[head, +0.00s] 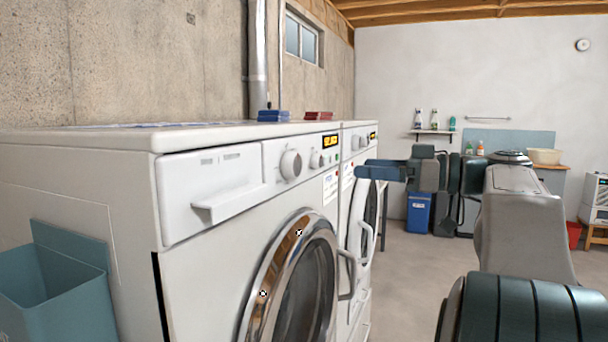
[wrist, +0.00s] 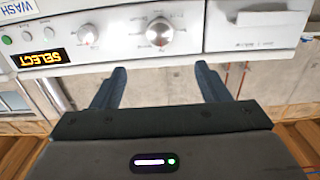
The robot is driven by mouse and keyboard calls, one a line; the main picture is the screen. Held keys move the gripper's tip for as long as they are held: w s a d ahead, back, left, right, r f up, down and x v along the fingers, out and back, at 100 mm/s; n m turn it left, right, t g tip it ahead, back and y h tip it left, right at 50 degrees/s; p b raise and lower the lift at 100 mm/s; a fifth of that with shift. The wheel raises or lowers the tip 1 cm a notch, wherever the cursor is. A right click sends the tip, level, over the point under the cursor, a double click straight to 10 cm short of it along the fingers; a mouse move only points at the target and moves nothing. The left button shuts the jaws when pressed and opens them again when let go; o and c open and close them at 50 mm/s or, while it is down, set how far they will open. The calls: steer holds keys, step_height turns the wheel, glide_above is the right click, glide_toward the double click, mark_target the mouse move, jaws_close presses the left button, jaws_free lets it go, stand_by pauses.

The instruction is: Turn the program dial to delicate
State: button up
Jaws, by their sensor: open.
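Marks ring the large dial, but the lettering is too small to read. My gripper (head: 360,172) is open and empty, out in front of the panel and apart from the dials. In the wrist view its two fingers (wrist: 161,68) are spread, with the large dial between and beyond their tips.
A lit display (wrist: 42,58) reads SELECT. A detergent drawer (head: 212,190) lies left of the dials. The round door (head: 300,280) is below. A second machine (head: 357,140) stands beyond. A blue-grey bin (head: 60,300) is at lower left. Floor (head: 420,265) at the right is open.

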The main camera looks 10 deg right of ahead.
mark_target(298, 163)
steer(key=x, duration=1.3)
steer(key=shift+w+a, duration=0.2)
steer(key=shift+a, duration=0.1)
steer(key=c, duration=1)
